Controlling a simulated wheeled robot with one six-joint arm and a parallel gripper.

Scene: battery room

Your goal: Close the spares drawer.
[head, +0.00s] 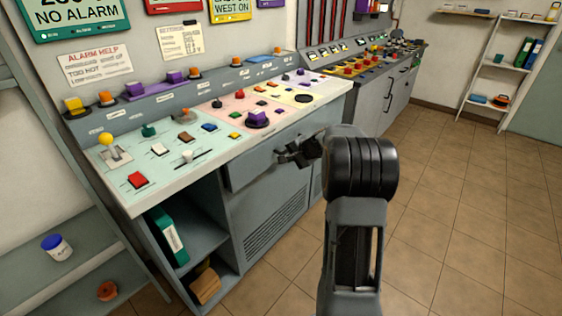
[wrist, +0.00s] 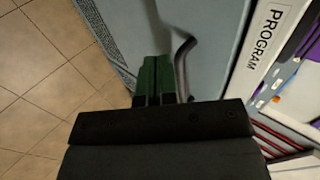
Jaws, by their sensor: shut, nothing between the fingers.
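The drawer (head: 255,160) is a grey-blue front under the right part of the near console's worktop. I cannot read a name on it, and how far it stands out from the cabinet is hard to tell. My gripper (head: 289,153) is at the drawer front, shut and empty. In the wrist view the dark green fingertips (wrist: 154,75) are together beside a bent grey bar handle (wrist: 182,62) on the grey-blue front (wrist: 222,45). I cannot tell whether they touch the front or the handle. My arm hides the area right of the drawer in the head view.
The console top (head: 140,157) carries several knobs and switches above the drawer. An open shelf with a green binder (head: 167,238) is at the lower left. A second console (head: 385,88) stands beyond. Tiled floor (head: 455,190) at the right is clear.

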